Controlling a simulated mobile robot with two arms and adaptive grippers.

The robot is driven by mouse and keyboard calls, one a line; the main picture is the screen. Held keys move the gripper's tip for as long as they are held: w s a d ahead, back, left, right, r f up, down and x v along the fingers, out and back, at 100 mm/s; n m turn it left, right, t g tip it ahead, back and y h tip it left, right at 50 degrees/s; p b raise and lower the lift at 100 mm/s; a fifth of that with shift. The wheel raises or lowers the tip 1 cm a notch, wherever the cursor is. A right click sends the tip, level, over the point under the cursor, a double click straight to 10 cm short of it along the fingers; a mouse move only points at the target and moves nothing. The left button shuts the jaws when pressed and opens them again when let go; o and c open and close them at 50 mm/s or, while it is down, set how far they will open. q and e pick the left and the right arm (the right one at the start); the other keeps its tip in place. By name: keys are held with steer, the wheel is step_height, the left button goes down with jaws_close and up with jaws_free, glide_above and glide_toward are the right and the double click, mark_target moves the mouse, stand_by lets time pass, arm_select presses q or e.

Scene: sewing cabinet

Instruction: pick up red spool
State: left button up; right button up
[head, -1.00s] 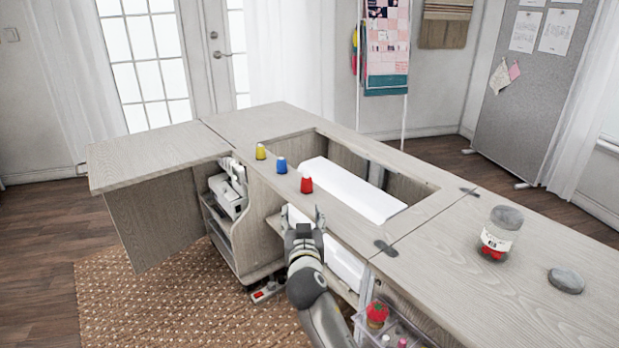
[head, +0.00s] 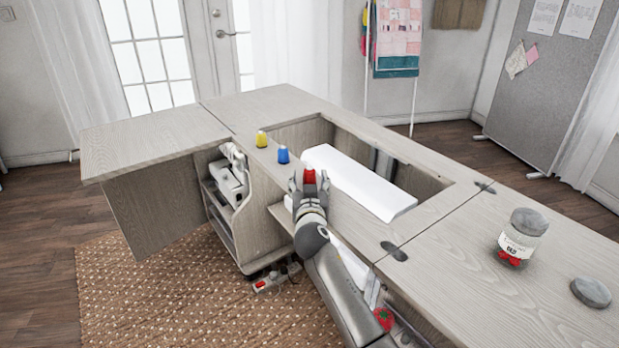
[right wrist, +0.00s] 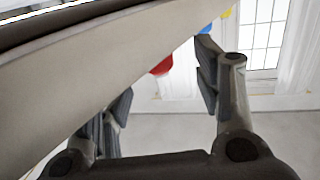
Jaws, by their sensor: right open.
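The red spool (head: 310,176) stands on the cabinet's front rim, mostly hidden behind my right gripper (head: 309,180). The gripper is open, with one finger to each side of the spool in the head view. In the right wrist view, the red spool (right wrist: 161,67) shows beyond and between the open fingers (right wrist: 165,82), partly cut off by the pale cabinet edge. I cannot tell whether the fingers touch it. My left gripper is not in view.
A blue spool (head: 283,155) and a yellow spool (head: 261,139) stand on the same rim, to the left and farther back. Right of the gripper is the cabinet's opening with a white panel (head: 360,182). A jar (head: 522,237) and a grey lid (head: 591,292) are at the right.

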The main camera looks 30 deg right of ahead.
mark_target(310, 177)
steer(key=x, duration=0.3)
steer(key=shift+w+d+f, duration=0.1)
steer(key=shift+w+d, duration=0.05)
steer(key=shift+d, duration=0.05)
steer(key=shift+w+d, duration=0.15)
steer(key=shift+w, duration=0.15)
steer(key=shift+w+d, duration=0.1)
steer(key=shift+w, duration=0.15)
steer(key=shift+c, duration=1)
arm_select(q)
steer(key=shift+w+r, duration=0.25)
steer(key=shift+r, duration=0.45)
arm_select(e)
steer(key=c, duration=0.7)
